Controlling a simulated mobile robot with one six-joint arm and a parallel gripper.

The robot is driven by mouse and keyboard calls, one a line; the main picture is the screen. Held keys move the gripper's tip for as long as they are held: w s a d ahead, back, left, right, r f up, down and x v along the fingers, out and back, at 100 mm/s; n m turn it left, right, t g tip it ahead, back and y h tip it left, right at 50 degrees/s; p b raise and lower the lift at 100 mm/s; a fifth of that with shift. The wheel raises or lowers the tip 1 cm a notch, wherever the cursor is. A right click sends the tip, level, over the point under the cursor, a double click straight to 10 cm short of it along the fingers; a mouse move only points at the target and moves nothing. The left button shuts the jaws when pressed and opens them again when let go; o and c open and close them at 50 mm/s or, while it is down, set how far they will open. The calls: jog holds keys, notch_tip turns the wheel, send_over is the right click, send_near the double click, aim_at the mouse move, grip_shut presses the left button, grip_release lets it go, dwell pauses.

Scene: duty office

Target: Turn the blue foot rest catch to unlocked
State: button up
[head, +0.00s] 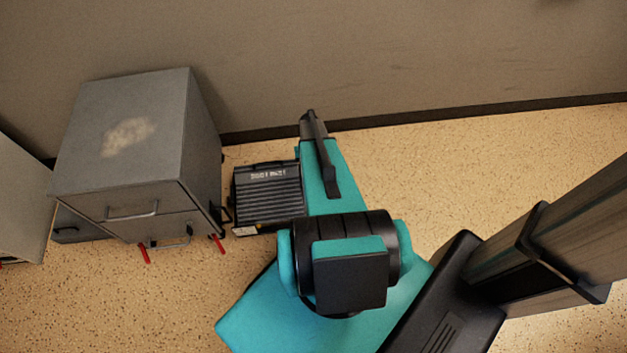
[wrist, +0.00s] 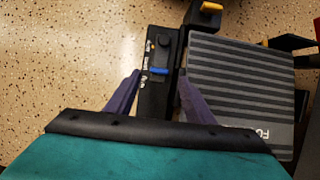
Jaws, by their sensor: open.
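The blue foot rest catch (wrist: 158,71) is a small flat bar lying crosswise on a narrow black panel (wrist: 155,95) along the foot rest's side in the wrist view. Small markings beside it are too blurred to read. The foot rest (wrist: 240,85) has a dark ribbed top, and it also shows in the head view (head: 267,186). My gripper (wrist: 160,77) is open, its two purple fingers on either side of the panel and the catch between the tips. Whether they touch the catch cannot be told. In the head view my arm hides the gripper and the catch.
A round black knob (wrist: 164,41) sits above the catch on the panel. A yellow-tipped black part (wrist: 211,7) lies at the foot rest's upper corner. A grey drawer cabinet (head: 135,150) stands left of the foot rest, and the wall (head: 420,60) is behind. Speckled floor (wrist: 70,60) left of the panel is clear.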

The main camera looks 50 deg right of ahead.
jog(key=shift+p+v, duration=0.5)
jog(key=shift+v, duration=0.9)
jog(key=shift+s, duration=0.25)
